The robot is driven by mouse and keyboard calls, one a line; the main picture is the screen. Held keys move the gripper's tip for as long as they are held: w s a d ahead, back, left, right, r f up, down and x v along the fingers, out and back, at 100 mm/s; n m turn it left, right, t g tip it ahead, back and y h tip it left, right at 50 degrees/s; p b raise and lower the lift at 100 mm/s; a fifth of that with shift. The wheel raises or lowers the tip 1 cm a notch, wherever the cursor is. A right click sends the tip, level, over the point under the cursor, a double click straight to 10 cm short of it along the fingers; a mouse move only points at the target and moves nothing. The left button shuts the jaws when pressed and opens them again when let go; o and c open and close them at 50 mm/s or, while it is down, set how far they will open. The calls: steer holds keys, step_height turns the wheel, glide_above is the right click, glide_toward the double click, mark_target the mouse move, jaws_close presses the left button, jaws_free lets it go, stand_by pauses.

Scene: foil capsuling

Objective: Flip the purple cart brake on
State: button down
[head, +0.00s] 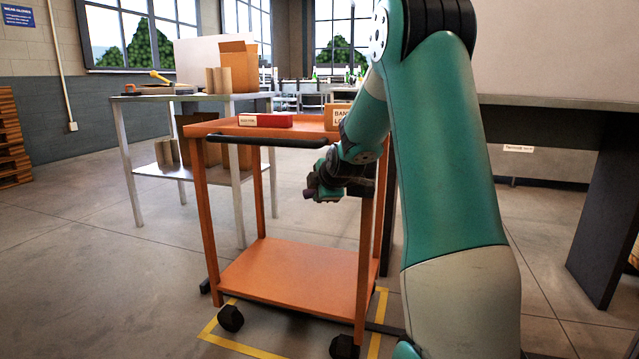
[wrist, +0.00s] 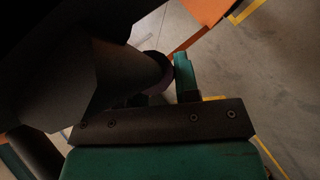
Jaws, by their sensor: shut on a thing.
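An orange cart (head: 290,278) stands on the floor with a black push handle (head: 265,141) across its near side. The purple cart brake (head: 309,193) shows as a small dark purple tip at my gripper (head: 318,190), below the handle and near the cart's right front post. In the wrist view, the dark purple brake part (wrist: 157,70) lies against the teal finger (wrist: 184,76). My gripper is shut on it. The other finger and most of the brake are hidden in dark shapes, so I cannot tell the brake's position.
A red box (head: 264,120) and an orange labelled box (head: 336,116) sit on the cart's top. Yellow tape (head: 236,345) marks the floor around the cart. A table with cardboard boxes (head: 238,68) stands behind left. A dark-legged table (head: 603,215) is at right.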

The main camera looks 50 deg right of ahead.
steer(key=shift+f, duration=0.15)
steer(key=c, duration=1.1)
jaws_free()
steer(key=shift+s, duration=0.1)
steer(key=shift+s+a+r, duration=0.15)
steer(key=shift+s+r, duration=0.05)
steer(key=shift+r, duration=0.25)
steer(key=p+v, duration=0.5)
steer(key=v, duration=1.1)
steer(key=shift+s+a+r+p, duration=0.1)
steer(key=shift+a+p, duration=0.15)
steer(key=shift+p, duration=0.05)
